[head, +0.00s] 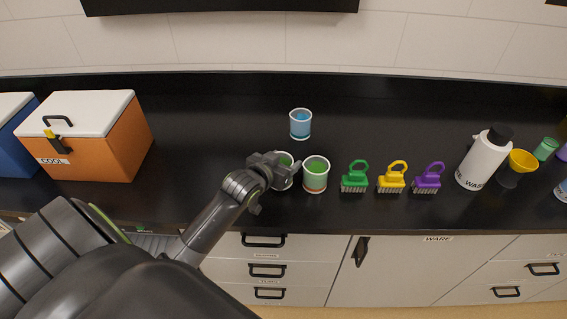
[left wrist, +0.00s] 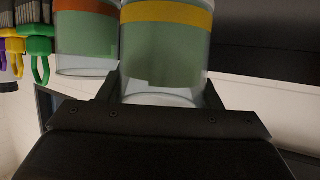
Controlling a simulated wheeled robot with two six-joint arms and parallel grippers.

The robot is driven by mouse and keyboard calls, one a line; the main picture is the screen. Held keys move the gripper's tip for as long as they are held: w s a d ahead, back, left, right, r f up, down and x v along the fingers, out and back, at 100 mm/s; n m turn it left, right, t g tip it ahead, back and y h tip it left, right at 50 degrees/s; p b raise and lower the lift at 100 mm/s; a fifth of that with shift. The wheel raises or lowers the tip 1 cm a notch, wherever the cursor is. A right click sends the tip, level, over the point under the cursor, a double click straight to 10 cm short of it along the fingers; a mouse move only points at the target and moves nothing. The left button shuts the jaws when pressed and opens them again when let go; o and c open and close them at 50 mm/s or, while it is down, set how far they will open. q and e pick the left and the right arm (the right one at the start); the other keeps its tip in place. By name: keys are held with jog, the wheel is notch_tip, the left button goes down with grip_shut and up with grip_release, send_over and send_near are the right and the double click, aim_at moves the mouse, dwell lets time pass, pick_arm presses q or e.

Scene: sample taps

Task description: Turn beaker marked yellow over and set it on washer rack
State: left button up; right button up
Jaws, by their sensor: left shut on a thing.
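The beaker marked yellow (head: 285,159) stands upright on the black counter and holds green contents. Its yellow band (left wrist: 168,13) and clear wall show close up in the left wrist view, where the picture is upside down. My left gripper (head: 279,171) is shut on this beaker from the near left side, and its fingers partly hide the beaker in the head view. A beaker with an orange-red band (head: 316,176) and green contents stands close on the right. I cannot make out a washer rack in either view. My right gripper is not in view.
A beaker with blue contents (head: 300,124) stands behind. Green (head: 355,180), yellow (head: 392,180) and purple (head: 428,180) brushes stand to the right, then a white bottle (head: 478,165) and a yellow funnel (head: 522,162). An orange cooler (head: 105,145) is at left. The back-middle counter is mostly clear.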

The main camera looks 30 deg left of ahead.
pick_arm(q)
jog(key=shift+f, duration=0.55)
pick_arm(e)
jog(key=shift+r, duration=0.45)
pick_arm(q)
jog(key=shift+f, duration=0.3)
jog(key=o, duration=1)
jog(key=shift+c, duration=0.2)
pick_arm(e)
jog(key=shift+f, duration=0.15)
pick_arm(q)
jog(key=shift+b, duration=0.3)
jog(key=shift+s+b, duration=0.15)
jog(key=shift+b, duration=0.15)
jog(key=b+v, duration=0.2)
jog(key=v, duration=1.5)
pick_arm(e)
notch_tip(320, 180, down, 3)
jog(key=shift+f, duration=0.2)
